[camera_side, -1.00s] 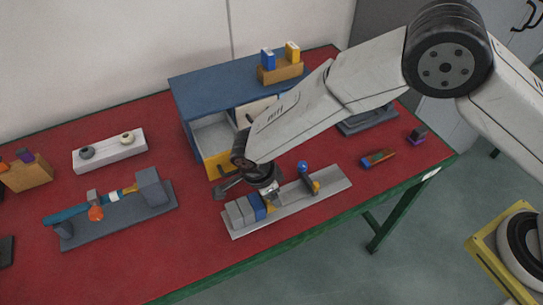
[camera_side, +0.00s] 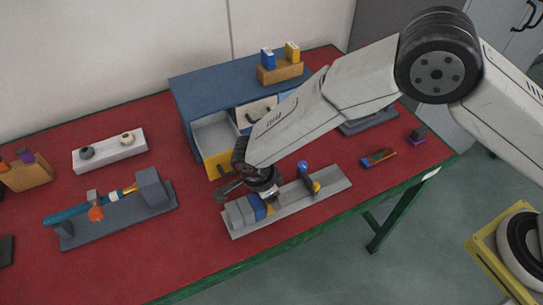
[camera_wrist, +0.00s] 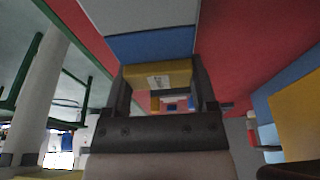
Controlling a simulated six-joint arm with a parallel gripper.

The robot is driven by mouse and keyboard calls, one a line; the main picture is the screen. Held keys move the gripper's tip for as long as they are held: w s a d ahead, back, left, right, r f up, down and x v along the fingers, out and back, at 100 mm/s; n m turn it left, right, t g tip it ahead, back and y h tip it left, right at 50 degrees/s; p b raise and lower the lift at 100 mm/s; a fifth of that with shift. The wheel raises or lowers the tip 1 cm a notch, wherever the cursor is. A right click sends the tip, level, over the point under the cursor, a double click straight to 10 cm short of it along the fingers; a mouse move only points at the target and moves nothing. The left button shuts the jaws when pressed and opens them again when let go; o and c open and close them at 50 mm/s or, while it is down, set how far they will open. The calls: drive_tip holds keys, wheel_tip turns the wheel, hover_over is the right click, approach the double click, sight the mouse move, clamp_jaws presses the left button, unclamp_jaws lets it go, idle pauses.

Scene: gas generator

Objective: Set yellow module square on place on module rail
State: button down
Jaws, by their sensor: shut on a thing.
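The module rail (camera_side: 297,204) is a long pale grey bar near the table's front edge. Grey modules (camera_side: 237,213) and a blue module (camera_side: 257,207) stand in a row at its left end. My gripper (camera_side: 268,198) is shut on the yellow module (camera_wrist: 158,76), just right of the blue one. In the wrist view the yellow module sits between my fingers with the blue module (camera_wrist: 150,43) right beyond it. In the side view my gripper hides most of the yellow module; I cannot tell whether it is fully seated on the rail.
A lever with a blue knob (camera_side: 303,167) stands on the rail to the right. Behind my gripper is a blue cabinet (camera_side: 190,98) with an open yellow-fronted drawer (camera_side: 219,163). A grey fixture with a teal tube (camera_side: 70,215) lies left. Red table is clear in front.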

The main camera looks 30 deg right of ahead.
drive_tip(key=shift+f, duration=0.3)
unclamp_jaws()
drive_tip(key=shift+r, duration=0.15)
drive_tip(key=shift+a+r, duration=0.15)
drive_tip(key=shift+r, duration=0.35)
drive_tip(key=shift+a, duration=5.9)
drive_tip(key=shift+a, duration=0.1)
